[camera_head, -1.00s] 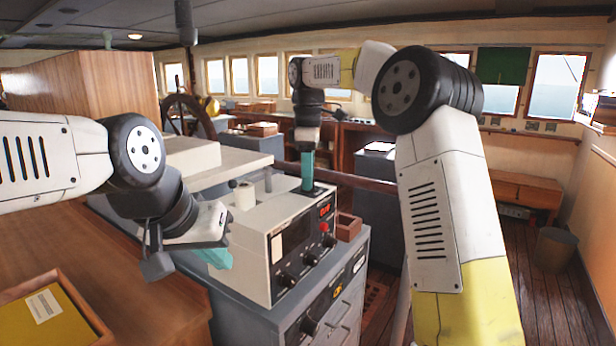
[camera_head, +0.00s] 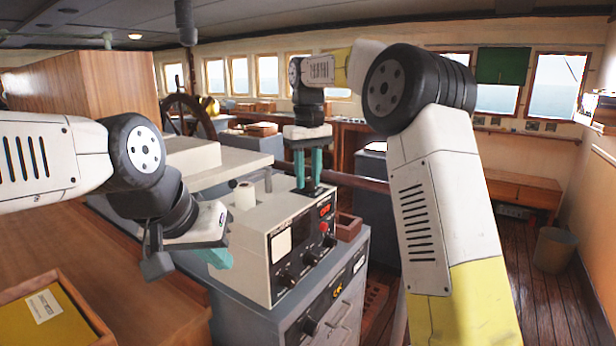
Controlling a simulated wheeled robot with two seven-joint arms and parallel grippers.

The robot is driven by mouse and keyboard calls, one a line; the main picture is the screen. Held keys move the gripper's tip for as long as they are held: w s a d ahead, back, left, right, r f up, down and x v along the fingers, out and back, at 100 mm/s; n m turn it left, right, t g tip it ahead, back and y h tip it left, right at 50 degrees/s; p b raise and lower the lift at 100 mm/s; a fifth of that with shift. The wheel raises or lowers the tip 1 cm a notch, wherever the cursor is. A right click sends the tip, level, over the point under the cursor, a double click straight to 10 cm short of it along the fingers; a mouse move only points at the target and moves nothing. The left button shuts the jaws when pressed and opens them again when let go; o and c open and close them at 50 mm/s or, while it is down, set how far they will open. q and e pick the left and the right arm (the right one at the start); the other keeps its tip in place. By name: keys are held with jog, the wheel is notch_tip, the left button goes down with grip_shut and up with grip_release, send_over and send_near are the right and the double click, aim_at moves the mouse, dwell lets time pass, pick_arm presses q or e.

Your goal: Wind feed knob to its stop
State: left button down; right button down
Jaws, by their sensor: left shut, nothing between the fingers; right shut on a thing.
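A cream instrument box (camera_head: 256,224) with a dark front panel stands on a grey cabinet. My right gripper (camera_head: 309,189) points straight down at the back right of the box's top, its two teal fingers seen side by side. It is shut on a small dark part there, which looks like the feed knob; the fingers mostly hide it, so its angle cannot be read. My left gripper (camera_head: 222,260) is shut and empty, tilted down beside the box's left side.
The panel carries dark knobs (camera_head: 288,279), a red button (camera_head: 324,227) and a red display. A paper roll (camera_head: 245,195) and a small upright lever (camera_head: 268,180) stand on the box top. A wooden tray (camera_head: 55,312) lies at the lower left. Open floor lies right.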

jog(key=m, duration=1.4)
jog(key=shift+m, duration=0.3)
jog(key=m, duration=0.3)
jog(key=shift+m, duration=0.3)
jog(key=m, duration=0.3)
jog(key=shift+m, duration=0.3)
jog(key=m, duration=0.3)
jog(key=shift+m, duration=2.3)
